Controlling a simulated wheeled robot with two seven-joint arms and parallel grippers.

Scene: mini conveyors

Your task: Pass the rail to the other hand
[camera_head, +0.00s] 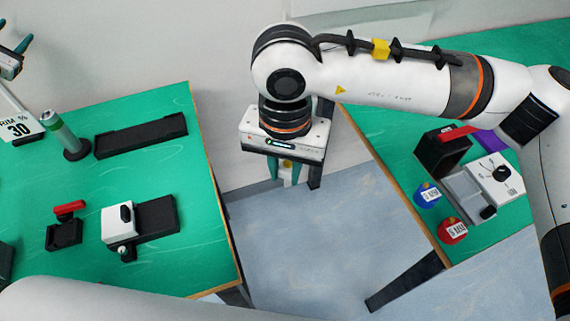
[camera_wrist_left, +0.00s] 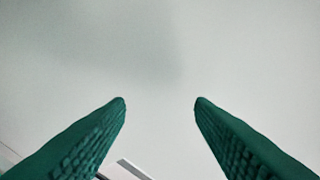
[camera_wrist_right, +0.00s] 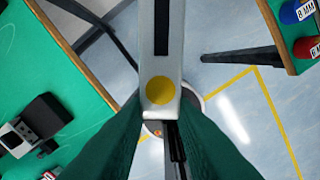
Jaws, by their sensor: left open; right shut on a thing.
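The rail (camera_wrist_right: 160,60) is a grey-white bar with a black slot and a yellow dot, seen in the right wrist view between my green right fingers (camera_wrist_right: 165,125). My right gripper (camera_head: 287,172) is shut on it, pointing down over the floor between the two tables. In the head view only a small part of the rail with the yellow dot (camera_head: 287,163) shows between the fingers. My left gripper (camera_head: 15,34) is at the top left, open and empty, far from the rail. The left wrist view shows its spread fingers (camera_wrist_left: 160,102) against a pale wall.
The left green table (camera_head: 195,240) holds a black tray (camera_head: 140,136), a silver-green cylinder (camera_head: 62,135), a white block (camera_head: 117,222) and a small black box (camera_head: 63,235). The right table holds a black bin (camera_head: 440,155), a white device (camera_head: 496,180), blue (camera_head: 427,196) and red (camera_head: 453,231) spools.

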